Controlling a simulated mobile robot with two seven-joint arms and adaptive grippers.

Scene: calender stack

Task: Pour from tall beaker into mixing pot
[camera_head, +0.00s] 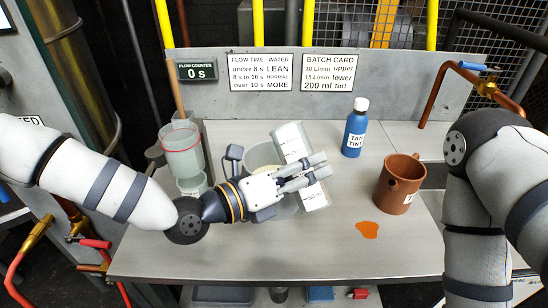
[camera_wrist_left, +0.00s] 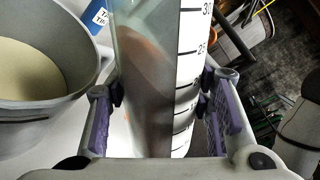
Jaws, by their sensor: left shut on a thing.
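My left gripper (camera_head: 303,174) is shut on the tall beaker (camera_head: 316,197), a clear vessel with a white graduated strip. In the head view the beaker leans, its upper end toward the back left, and the fingers cross its middle. The left wrist view shows its wall and scale (camera_wrist_left: 191,65) between the finger pads. The mixing pot (camera_head: 262,154) is a grey round pot just left of the beaker, partly hidden by my gripper. In the left wrist view the pot (camera_wrist_left: 70,60) holds pale cream liquid. I see no stream between them. My right gripper is out of view.
A blue tint bottle (camera_head: 355,130) stands behind, right of the beaker. A brown jug (camera_head: 400,183) stands at right, near an orange patch (camera_head: 367,230) on the bench. A clear cup with a red line (camera_head: 183,152) stands at left. The flow counter (camera_head: 197,71) reads 0 s. The front bench is clear.

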